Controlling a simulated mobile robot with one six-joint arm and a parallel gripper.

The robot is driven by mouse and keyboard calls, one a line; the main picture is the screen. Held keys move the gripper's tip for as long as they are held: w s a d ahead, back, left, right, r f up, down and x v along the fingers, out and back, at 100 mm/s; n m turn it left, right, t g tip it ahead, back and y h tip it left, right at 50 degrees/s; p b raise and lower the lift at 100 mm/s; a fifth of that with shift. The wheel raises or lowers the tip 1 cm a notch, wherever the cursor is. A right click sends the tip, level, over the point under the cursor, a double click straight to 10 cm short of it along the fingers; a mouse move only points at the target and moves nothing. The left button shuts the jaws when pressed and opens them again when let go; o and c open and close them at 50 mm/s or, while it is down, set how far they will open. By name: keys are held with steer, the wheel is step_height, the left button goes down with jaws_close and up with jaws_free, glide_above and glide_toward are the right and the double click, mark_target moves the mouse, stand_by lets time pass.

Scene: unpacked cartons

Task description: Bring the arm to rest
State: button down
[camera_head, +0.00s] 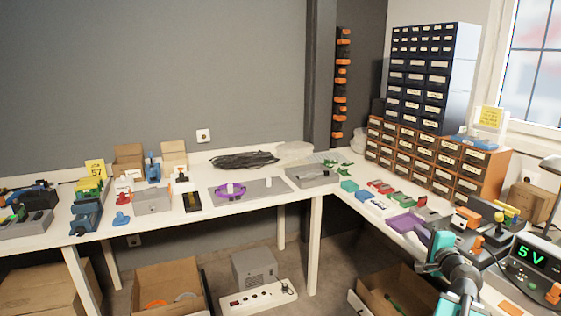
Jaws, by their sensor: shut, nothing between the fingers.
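Part of my arm (459,274) shows at the lower right, with dark grey and teal links, in front of the right-hand bench. No fingertips can be made out in this view, so I do not see my gripper.
A white L-shaped workbench (272,207) runs along the back and right. A purple tray (405,223) and a 5 V display unit (532,259) stand close to my arm. Open cartons (168,276) and a power strip (258,297) lie on the floor. Drawer cabinets (428,80) stand at the back right.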

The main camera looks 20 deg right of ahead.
steer(key=w+a+f+n+g+y+p, duration=0.1)
steer(key=w+a+f+n+y, duration=0.1)
steer(key=w+a+f, duration=0.45)
steer(key=w+a+f+n+y+p, duration=0.1)
steer(key=w+a+f+y+p, duration=0.2)
steer(key=a, duration=0.6)
steer(key=w+a+f+n+g+y, duration=0.1)
steer(key=w+a+f+n+y, duration=0.1)
steer(key=w+a+f, duration=0.35)
steer(key=s+a+f+n+g+y+p, duration=0.25)
steer(key=a+f, duration=0.45)
steer(key=a, duration=0.6)
steer(key=s+a+f+n+g+y+p, duration=0.1)
steer(key=s+a+f+n+g+y, duration=0.15)
steer(key=a+f, duration=0.75)
steer(key=s+a+f+n+g+p, duration=0.25)
steer(key=s+a+f+g, duration=0.2)
steer(key=s+a, duration=0.4)
steer(key=s+a+f+n+g+p, duration=0.1)
steer(key=s+a+f+n+g, duration=0.25)
steer(key=s+a+f, duration=0.4)
steer(key=s+d+n+g+h, duration=0.2)
steer(key=s+n, duration=0.1)
steer(key=s, duration=0.5)
steer(key=s+d+f+n+g+h, duration=0.1)
steer(key=s+d+n+g+h, duration=0.1)
steer(key=s, duration=0.6)
steer(key=shift+s+d+f+n+g+h+p, duration=0.3)
steer(key=shift+s+d+n+g+h, duration=0.1)
steer(key=shift+n+g+h, duration=0.5)
